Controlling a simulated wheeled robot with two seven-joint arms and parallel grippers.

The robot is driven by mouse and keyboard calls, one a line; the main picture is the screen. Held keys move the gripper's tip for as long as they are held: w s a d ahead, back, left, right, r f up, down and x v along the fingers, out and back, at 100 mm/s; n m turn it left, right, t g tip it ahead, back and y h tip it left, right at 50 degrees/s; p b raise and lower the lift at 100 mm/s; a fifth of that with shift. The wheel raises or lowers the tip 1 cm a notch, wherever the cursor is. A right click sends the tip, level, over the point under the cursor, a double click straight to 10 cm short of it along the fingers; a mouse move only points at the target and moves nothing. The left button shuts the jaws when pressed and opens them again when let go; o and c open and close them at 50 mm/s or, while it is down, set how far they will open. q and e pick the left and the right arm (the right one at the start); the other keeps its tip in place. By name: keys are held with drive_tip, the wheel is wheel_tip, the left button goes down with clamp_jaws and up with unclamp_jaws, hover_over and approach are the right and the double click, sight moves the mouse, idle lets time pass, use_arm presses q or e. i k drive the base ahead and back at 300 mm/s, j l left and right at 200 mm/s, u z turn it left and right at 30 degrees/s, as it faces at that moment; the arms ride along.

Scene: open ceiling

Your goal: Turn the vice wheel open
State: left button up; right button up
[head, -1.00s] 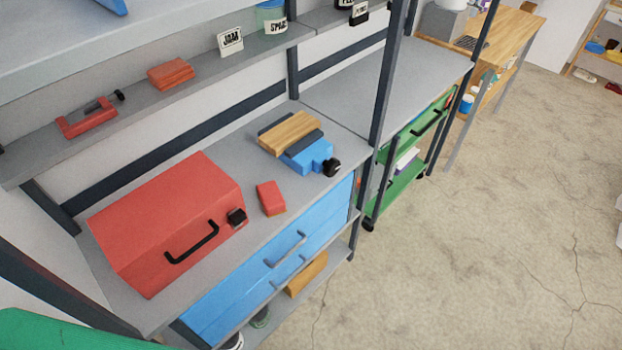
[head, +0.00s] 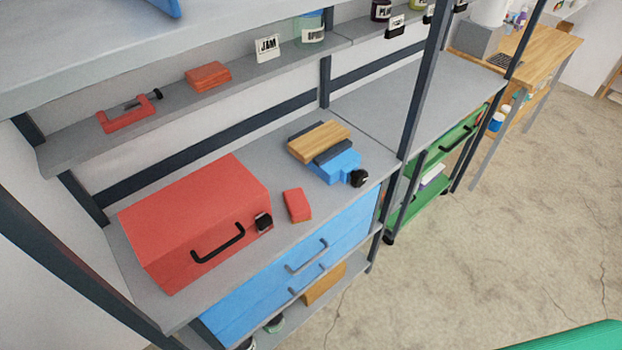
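The blue vice (head: 333,166) sits on the grey workbench top (head: 381,177), near its front edge and close to a dark upright post. Its black wheel (head: 358,178) is on the right end of the vice, facing the front edge. Whether the jaws are open or shut on the block I cannot tell. Neither of my grippers is in view.
A red toolbox (head: 196,219) and a small red block (head: 297,205) stand left of the vice. Blue drawers (head: 290,270) are below. A dark shelf post (head: 424,80) rises just right of the vice. The concrete floor (head: 480,260) in front is clear.

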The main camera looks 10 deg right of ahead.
sight(360, 177)
drive_tip(key=i+l+u, duration=0.1)
drive_tip(key=l+u, duration=0.15)
drive_tip(key=u, duration=0.2)
drive_tip(key=l+u, duration=0.25)
drive_tip(key=u, duration=0.2)
drive_tip(key=l+u, duration=0.3)
drive_tip(key=u, duration=0.2)
drive_tip(key=l+u, duration=0.3)
drive_tip(key=u, duration=0.15)
drive_tip(key=k+l+u, duration=0.25)
drive_tip(key=l, duration=0.3)
drive_tip(key=k+l+u, duration=0.25)
drive_tip(key=l, duration=0.3)
drive_tip(key=k+l+u, duration=0.25)
drive_tip(key=l, duration=0.25)
drive_tip(key=k+l+u, duration=0.25)
drive_tip(key=l, duration=0.2)
